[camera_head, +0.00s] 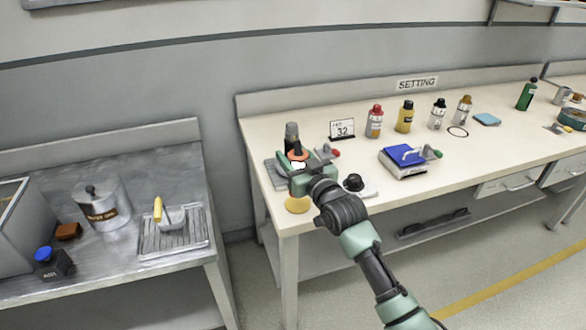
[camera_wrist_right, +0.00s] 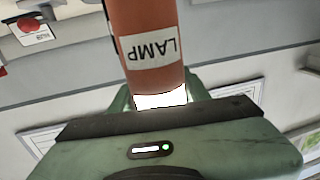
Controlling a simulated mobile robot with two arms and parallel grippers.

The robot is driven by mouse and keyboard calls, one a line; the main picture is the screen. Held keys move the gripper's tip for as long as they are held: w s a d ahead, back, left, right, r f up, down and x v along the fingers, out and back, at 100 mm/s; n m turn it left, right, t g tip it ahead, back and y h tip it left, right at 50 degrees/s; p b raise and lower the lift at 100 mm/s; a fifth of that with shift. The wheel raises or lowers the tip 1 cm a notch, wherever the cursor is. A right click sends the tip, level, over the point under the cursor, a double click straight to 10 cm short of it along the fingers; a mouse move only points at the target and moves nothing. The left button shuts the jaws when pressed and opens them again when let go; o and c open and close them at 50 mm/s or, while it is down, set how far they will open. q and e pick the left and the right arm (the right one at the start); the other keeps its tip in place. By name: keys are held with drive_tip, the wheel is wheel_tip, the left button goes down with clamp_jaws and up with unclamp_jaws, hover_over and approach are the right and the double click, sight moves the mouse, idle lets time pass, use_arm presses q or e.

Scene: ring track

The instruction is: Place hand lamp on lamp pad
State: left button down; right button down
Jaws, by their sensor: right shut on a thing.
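My right gripper (camera_head: 298,166) is shut on the hand lamp (camera_head: 297,154), above the left end of the cream bench. The lamp's orange body, with a LAMP label, shows in the right wrist view (camera_wrist_right: 148,45), rising from between the green jaws (camera_wrist_right: 158,98). My left gripper is out of view.
A black knob on a plate (camera_head: 353,183) is right of my wrist. A metal table (camera_head: 110,260) stands left, across a gap.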

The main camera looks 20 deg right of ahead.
drive_tip(key=shift+f, duration=1.9)
drive_tip(key=shift+f, duration=0.2)
drive_tip(key=c, duration=0.7)
unclamp_jaws()
drive_tip(key=shift+r, duration=0.1)
drive_tip(key=s+d, duration=0.2)
drive_tip(key=s, duration=1)
drive_tip(key=shift+d, duration=0.15)
drive_tip(key=shift+w+r, duration=0.1)
